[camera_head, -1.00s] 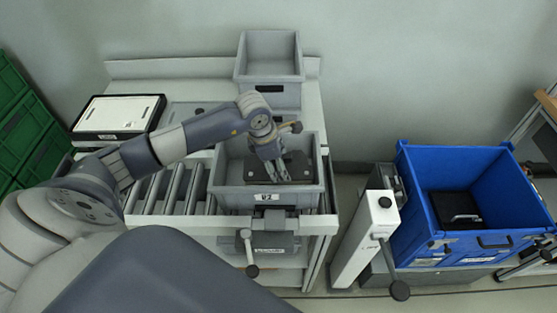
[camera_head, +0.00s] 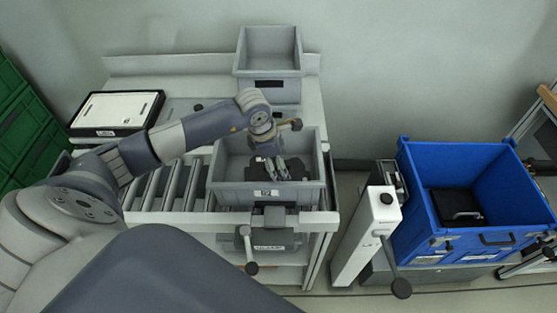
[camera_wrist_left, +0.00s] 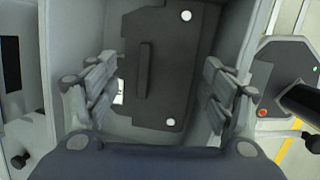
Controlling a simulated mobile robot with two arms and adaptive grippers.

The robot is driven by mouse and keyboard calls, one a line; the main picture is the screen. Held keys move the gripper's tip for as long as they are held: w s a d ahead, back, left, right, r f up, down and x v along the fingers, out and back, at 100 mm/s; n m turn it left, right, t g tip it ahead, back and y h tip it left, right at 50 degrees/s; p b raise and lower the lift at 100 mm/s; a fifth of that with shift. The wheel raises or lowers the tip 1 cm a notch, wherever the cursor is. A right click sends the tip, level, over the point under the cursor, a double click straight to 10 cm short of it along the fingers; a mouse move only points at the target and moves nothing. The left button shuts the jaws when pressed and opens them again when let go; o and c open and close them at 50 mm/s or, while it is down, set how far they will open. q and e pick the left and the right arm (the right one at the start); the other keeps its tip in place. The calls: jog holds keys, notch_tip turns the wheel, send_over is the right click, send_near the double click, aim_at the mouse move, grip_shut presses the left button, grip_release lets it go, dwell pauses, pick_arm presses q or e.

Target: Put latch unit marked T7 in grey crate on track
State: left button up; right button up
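The dark latch unit (camera_head: 297,168) is inside the grey crate (camera_head: 228,193) on the roller track. In the left wrist view the latch unit (camera_wrist_left: 170,60) lies flat-looking in the crate, with a raised bar and white round spots at its corners. I cannot read a T7 mark on it. My left gripper (camera_head: 272,170) is over the crate. In the wrist view the left gripper (camera_wrist_left: 163,100) has its fingers wide apart, above the unit, with nothing held between them. My right gripper is not in view.
A second grey crate (camera_head: 270,84) stands empty behind. A white-topped black case (camera_head: 117,112) lies at the left of the bench. At right a blue crate (camera_head: 440,238) holds a black item (camera_head: 457,206). A white post (camera_head: 364,240) with a lever stands between.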

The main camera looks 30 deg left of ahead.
pick_arm(q)
jog(key=shift+r+p, duration=0.5)
jog(key=shift+p, duration=0.1)
jog(key=shift+r+p, duration=0.45)
jog(key=shift+p, duration=0.05)
jog(key=b+v, duration=0.3)
jog(key=v, duration=0.8)
jog(key=shift+s+r, duration=0.15)
jog(key=shift+s, duration=0.05)
